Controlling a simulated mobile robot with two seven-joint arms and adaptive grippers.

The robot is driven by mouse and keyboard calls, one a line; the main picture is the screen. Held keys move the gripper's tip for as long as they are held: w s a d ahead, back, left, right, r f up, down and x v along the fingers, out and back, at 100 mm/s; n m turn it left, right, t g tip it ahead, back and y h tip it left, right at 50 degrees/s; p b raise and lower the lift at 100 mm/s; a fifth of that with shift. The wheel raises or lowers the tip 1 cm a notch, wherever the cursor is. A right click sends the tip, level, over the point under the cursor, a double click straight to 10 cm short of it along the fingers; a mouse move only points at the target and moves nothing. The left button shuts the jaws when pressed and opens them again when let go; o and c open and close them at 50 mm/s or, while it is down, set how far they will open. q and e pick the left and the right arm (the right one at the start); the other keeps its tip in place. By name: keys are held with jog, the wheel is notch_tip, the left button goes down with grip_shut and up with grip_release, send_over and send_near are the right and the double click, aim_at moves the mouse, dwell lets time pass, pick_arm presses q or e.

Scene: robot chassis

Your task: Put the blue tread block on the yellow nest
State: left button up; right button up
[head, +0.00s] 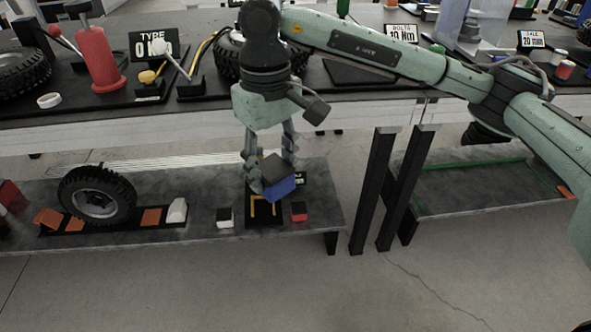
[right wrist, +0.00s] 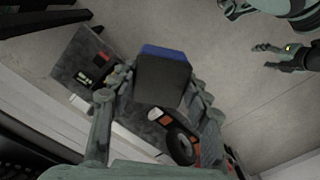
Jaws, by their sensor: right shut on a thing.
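The blue tread block (head: 280,188) has a blue lower part and a dark top. My right gripper (head: 272,172) is shut on it and holds it tilted above the lower shelf. In the right wrist view the block (right wrist: 163,78) sits between the fingers, its dark face toward the camera. The yellow nest (head: 264,212) is a black plate with yellow corner marks on the shelf, just below the block. The block and fingers hide its far part. My left gripper (right wrist: 268,56) shows only in the right wrist view, at the upper right, fingers apart and empty, away from the shelf.
On the lower shelf (head: 328,195), a white-topped block (head: 225,216) stands left of the nest and a red block (head: 299,210) close at its right. A wheel (head: 97,194) stands farther left. The worktable (head: 350,108) overhangs behind; dark legs (head: 374,190) stand to the right.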

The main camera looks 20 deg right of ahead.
jog(key=a+r+n, duration=0.4)
jog(key=a+r, duration=0.1)
jog(key=a, duration=0.1)
pick_arm(q)
jog(key=shift+o, duration=0.5)
jog(key=w+d+r+m+t+h, duration=0.2)
jog(key=w+d+r+t, duration=0.25)
jog(key=d+r, duration=0.3)
jog(key=w+d+r+m+t+h, duration=0.1)
jog(key=w+d+r+t+h, duration=0.2)
jog(key=w+d+r, duration=0.4)
jog(key=s+d+r+m+t+h, duration=0.1)
jog(key=d+r+t+h, duration=0.3)
jog(key=r, duration=0.7)
jog(key=s+d+r+m+t+h, duration=0.1)
jog(key=s+d+r+h, duration=0.1)
jog(key=d+r, duration=0.75)
jog(key=w+d+r, duration=0.2)
jog(key=w+d, duration=0.1)
jog(key=w, duration=0.7)
jog(key=shift+w, duration=0.15)
pick_arm(e)
jog(key=a+f+n, duration=0.3)
jog(key=f+n, duration=0.1)
jog(key=f, duration=0.1)
jog(key=shift+w+a+f, duration=0.2)
jog(key=shift+w+a, duration=0.1)
jog(key=shift+w, duration=0.15)
